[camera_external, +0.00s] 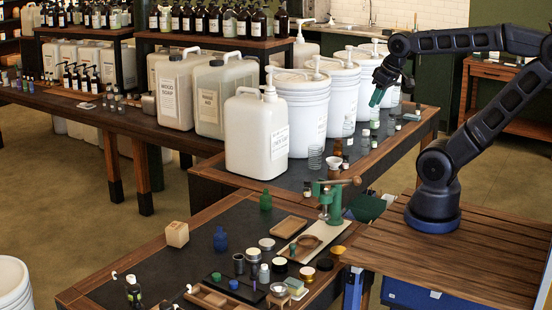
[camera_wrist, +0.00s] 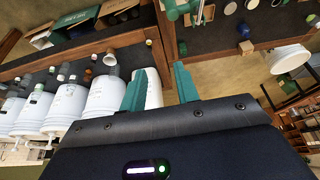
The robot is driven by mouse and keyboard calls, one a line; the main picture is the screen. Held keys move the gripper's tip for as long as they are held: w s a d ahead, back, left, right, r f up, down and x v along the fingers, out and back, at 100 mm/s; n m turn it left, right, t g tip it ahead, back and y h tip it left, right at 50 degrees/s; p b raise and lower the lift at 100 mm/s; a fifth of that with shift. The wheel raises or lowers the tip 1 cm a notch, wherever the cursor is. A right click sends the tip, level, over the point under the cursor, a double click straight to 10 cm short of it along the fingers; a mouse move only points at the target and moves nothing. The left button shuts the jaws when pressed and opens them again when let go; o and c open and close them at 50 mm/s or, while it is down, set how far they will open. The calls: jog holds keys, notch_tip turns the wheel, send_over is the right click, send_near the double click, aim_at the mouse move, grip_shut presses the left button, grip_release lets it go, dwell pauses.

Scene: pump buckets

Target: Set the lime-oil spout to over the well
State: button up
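Several white buckets with pump tops stand in a row on the dark-topped bench. In the external view these are a near bucket (camera_external: 301,110), a middle bucket (camera_external: 342,95) and a far bucket (camera_external: 371,82). Their pump spouts, such as the near one (camera_external: 317,64), stick up from the lids. The labels are too small to read, so I cannot tell which spout is lime-oil, nor pick out the well. My gripper (camera_external: 377,97) hangs in the air beside the far buckets. In the wrist view its teal fingers (camera_wrist: 160,70) are apart with nothing between them, and buckets (camera_wrist: 104,98) show beyond.
A white jug with a pump (camera_external: 250,138) and labelled jugs (camera_external: 172,95) stand left of the buckets. Small bottles and a glass (camera_external: 315,158) line the bench's front. A green lever press (camera_external: 331,205) stands on the near bench.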

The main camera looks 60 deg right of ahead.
jog(key=w+a+n+t, duration=0.15)
jog(key=w+a, duration=0.25)
jog(key=w, duration=0.4)
jog(key=w+a+n+t+y, duration=0.1)
jog(key=w+a+n, duration=0.15)
jog(key=w, duration=0.45)
jog(key=w+a+n+t, duration=0.1)
jog(key=w+a, duration=0.4)
jog(key=w, duration=0.3)
jog(key=w+a+f+n+y, duration=0.2)
jog(key=w+a, duration=0.2)
jog(key=a, duration=0.4)
jog(key=w+a+f+n+t+y, duration=0.1)
jog(key=w+a+f+n+y, duration=0.2)
jog(key=a, duration=0.4)
jog(key=w+a+f+n+y, duration=0.1)
jog(key=w+a+f+n, duration=0.1)
jog(key=w+a, duration=0.45)
jog(key=s+a+f+n+y, duration=0.2)
jog(key=a+f, duration=0.2)
jog(key=a, duration=0.7)
jog(key=n+g+y, duration=0.8)
jog(key=g+y, duration=0.1)
jog(key=g, duration=0.3)
send_near(186, 290)
jog(key=a, duration=0.5)
jog(key=s+a, duration=0.1)
jog(key=a, duration=0.6)
jog(key=shift+s+a, duration=0.2)
jog(key=shift+s, duration=0.15)
